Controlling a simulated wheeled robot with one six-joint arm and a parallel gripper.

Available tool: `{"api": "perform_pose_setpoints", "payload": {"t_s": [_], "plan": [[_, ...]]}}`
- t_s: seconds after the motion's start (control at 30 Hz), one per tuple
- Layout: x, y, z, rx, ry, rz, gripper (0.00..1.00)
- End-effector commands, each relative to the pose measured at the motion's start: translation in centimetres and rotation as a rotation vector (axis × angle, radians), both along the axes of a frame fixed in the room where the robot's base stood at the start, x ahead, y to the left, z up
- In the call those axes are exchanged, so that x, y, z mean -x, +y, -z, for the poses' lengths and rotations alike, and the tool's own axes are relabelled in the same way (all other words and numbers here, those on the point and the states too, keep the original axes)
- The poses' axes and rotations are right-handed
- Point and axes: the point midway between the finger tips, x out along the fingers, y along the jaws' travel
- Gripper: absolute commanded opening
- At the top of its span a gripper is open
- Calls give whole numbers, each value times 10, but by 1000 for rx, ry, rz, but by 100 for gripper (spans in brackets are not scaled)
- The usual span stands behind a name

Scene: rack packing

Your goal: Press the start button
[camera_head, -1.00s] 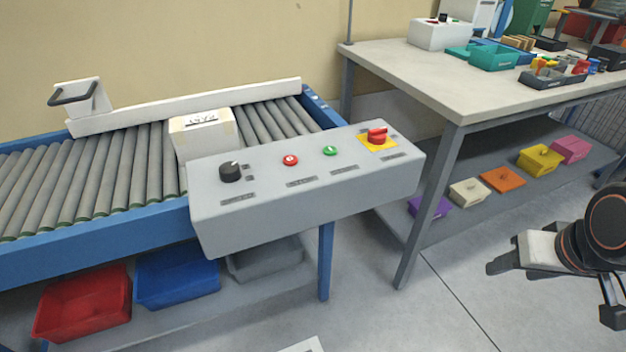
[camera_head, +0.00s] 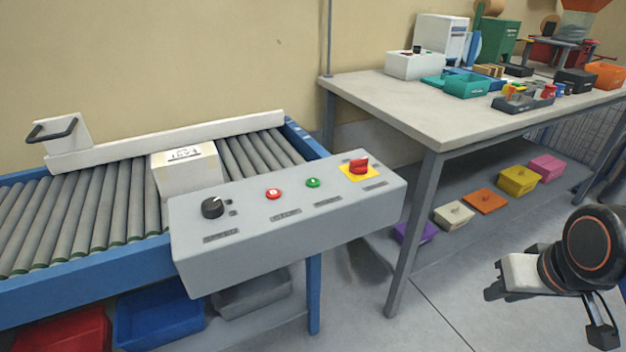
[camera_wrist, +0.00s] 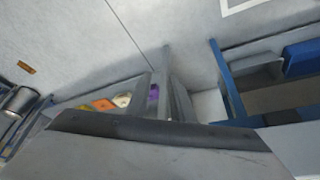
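A grey control box (camera_head: 290,226) sits at the front of the roller conveyor. Its sloped top carries a green button (camera_head: 313,183), a red button (camera_head: 273,195), a black knob (camera_head: 212,208) and a red switch (camera_head: 359,166) on a yellow plate. The labels are too small to read. My gripper (camera_head: 497,287) is at the right edge in the head view, well to the right of the box and apart from it. Its fingers are not clear enough to tell open from shut. In the wrist view, a grey shape fills the bottom and no button shows.
A white carton (camera_head: 187,174) stands on the conveyor (camera_head: 95,217) behind the box. A worktable (camera_head: 400,102) with bins stands at the right, with coloured lidded boxes on its lower shelf. A blue bin (camera_head: 158,318) sits under the conveyor. Open floor lies before the table.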

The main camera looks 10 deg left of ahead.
Motion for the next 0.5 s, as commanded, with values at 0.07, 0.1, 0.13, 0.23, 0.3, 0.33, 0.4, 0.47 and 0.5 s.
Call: {"api": "perform_pose_setpoints", "payload": {"t_s": [0.07, 0.1, 0.13, 0.23, 0.3, 0.33, 0.4, 0.47, 0.5], "plan": [[0, 0, 0, 0, 0, 0, 1], [0, 0, 0, 0, 0, 0, 0], [0, 0, 0, 0, 0, 0, 0], [0, 0, 0, 0, 0, 0, 0], [0, 0, 0, 0, 0, 0, 0], [0, 0, 0, 0, 0, 0, 0], [0, 0, 0, 0, 0, 0, 0], [0, 0, 0, 0, 0, 0, 0], [0, 0, 0, 0, 0, 0, 0]]}}
